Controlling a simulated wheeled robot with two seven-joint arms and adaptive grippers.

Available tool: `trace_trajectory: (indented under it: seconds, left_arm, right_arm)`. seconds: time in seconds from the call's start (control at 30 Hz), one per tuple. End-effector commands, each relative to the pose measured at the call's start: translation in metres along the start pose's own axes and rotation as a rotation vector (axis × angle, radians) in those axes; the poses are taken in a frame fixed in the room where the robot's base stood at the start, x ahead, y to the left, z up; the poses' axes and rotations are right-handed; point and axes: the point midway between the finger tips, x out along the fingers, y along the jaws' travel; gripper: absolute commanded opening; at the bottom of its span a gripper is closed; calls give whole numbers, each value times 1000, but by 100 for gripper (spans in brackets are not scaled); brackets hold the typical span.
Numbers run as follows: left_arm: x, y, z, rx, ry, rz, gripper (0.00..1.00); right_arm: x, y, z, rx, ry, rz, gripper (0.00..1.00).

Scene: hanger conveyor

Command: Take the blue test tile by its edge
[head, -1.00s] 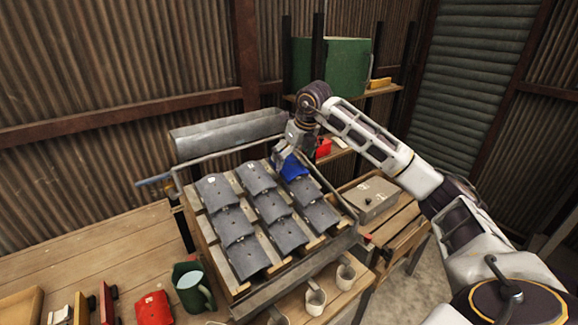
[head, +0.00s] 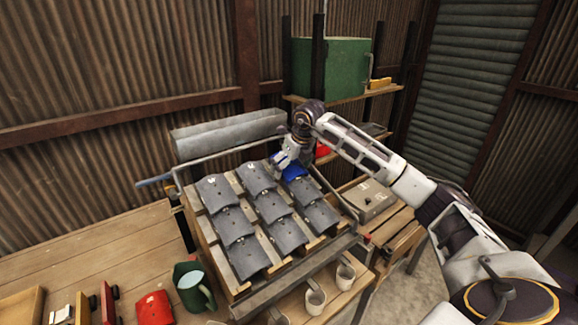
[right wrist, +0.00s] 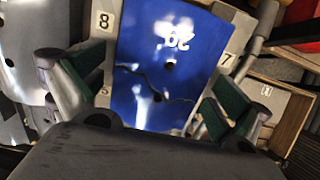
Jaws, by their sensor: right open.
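The blue test tile (head: 294,173) lies in the back row of the sloped rack, at its right end. In the head view my right gripper (head: 284,161) is over it and hides part of it. In the right wrist view the blue tile (right wrist: 185,75) fills the middle, with a white "20" upside down and a dark crack-like line across it. My right gripper (right wrist: 150,95) is open, with one green-padded finger towards each side of the tile. Whether either finger touches its edge I cannot tell. My left gripper is not in view.
Several grey tiles (head: 270,206) cover the rest of the rack. A metal rail (head: 230,150) runs along the rack's back. A grey box (head: 368,198) stands to the right. A green mug (head: 190,288) and a red item (head: 154,308) are on the bench at front left.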

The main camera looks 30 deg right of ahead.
Motion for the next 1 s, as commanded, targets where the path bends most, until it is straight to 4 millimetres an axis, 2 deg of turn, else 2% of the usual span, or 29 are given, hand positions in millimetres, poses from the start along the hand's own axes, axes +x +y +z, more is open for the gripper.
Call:
trace_trajectory:
  seconds: [0.33, 0.73, 1.0]
  left_arm:
    - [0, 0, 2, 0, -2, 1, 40]
    - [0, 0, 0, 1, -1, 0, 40]
    - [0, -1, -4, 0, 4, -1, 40]
  right_arm:
    - [0, 0, 0, 0, 0, 0, 100]
    - [0, 0, 0, 0, 0, 0, 49]
    - [-1, 0, 1, 0, -2, 0, 48]
